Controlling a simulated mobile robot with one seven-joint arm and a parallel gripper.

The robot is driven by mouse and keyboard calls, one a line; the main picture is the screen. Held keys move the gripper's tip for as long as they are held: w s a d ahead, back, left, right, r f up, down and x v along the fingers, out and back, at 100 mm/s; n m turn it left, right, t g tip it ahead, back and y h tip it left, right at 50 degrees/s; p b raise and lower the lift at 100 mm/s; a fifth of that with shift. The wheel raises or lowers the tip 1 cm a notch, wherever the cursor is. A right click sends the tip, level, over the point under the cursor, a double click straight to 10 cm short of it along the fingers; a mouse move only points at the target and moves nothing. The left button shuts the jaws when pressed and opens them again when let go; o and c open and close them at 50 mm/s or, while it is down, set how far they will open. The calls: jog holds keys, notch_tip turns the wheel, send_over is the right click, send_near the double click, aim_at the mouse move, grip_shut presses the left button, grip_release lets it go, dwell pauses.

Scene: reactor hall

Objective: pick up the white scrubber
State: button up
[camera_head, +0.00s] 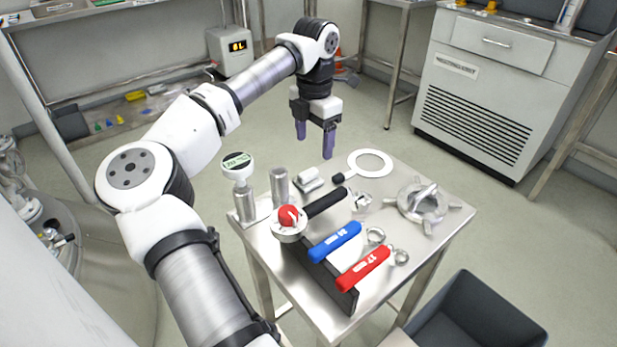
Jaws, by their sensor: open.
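A small white and grey block (308,177), which looks like the white scrubber, lies on the back left part of the metal table (445,222). Its fine shape is too small to make out. My gripper (315,148) hangs above the table's back edge, fingers pointing down. Its two purple fingers are apart with nothing between them. The block appears below the fingertips in the picture, apart from them and not hidden.
Close by are a metal cylinder (279,186), a gauge with a display (238,168) and a black-handled round white disc (370,163). A red-knobbed tool (289,222), blue handle (335,242), red handle (363,269) and metal flange (422,208) crowd the front and right.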

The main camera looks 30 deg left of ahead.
send_over(310, 171)
jog(key=f, duration=0.4)
jog(key=shift+w+d+f, duration=0.1)
jog(key=shift+d+f, duration=0.1)
jog(key=shift+d, duration=0.2)
jog(key=shift+a+f+p, duration=0.15)
jog(key=shift+a+f, duration=0.05)
jog(key=shift+f, duration=1.15)
jog(key=shift+a+f+p, duration=0.15)
jog(key=shift+a+f, duration=0.05)
jog(key=shift+f, duration=1.1)
jog(key=c, duration=1.1)
jog(key=shift+o, duration=0.2)
jog(key=shift+r, duration=0.15)
notch_tip(310, 171, up, 20)
